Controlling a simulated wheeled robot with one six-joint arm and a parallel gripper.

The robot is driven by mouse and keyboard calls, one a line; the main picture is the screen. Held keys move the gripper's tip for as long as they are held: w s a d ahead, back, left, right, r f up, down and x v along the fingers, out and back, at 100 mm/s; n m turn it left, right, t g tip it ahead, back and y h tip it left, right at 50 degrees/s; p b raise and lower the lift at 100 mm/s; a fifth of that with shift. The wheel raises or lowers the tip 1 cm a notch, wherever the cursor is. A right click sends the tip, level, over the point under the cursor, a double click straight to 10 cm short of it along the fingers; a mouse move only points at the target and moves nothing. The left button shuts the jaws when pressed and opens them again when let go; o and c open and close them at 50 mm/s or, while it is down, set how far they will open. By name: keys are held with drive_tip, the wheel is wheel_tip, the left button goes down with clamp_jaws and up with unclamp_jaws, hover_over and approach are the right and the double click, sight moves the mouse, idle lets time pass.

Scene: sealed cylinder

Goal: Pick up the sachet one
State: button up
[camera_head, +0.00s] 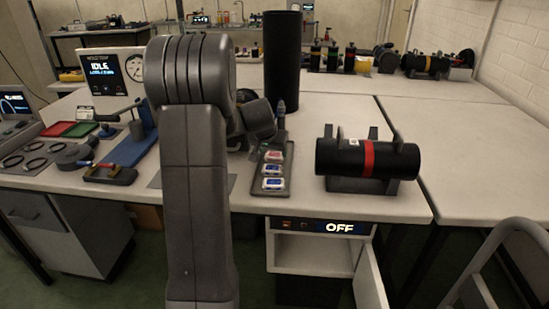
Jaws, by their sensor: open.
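A narrow dark tray (259,180) lies on the near table, just right of my arm. Three small white packets with coloured labels lie in a row on it: a far one with a reddish label (274,157), a middle one with a blue label (273,170) and a near one with a blue label (273,184). Their labels are too small to read, so I cannot tell which is sachet one. My arm stands in front of the table, with its wrist left of and beyond the packets. My gripper's fingers are hidden behind my arm.
A black cylinder with a red band (368,160) rests in a cradle right of the tray. A tall black cylinder (282,60) stands behind. A blue press-like device (133,145) is at left. Below, a cabinet (315,255) marked OFF has its door open.

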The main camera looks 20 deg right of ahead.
drive_tip(key=shift+x, duration=1)
drive_tip(key=c, duration=0.6)
drive_tip(key=shift+r, duration=0.1)
drive_tip(key=shift+c, duration=0.2)
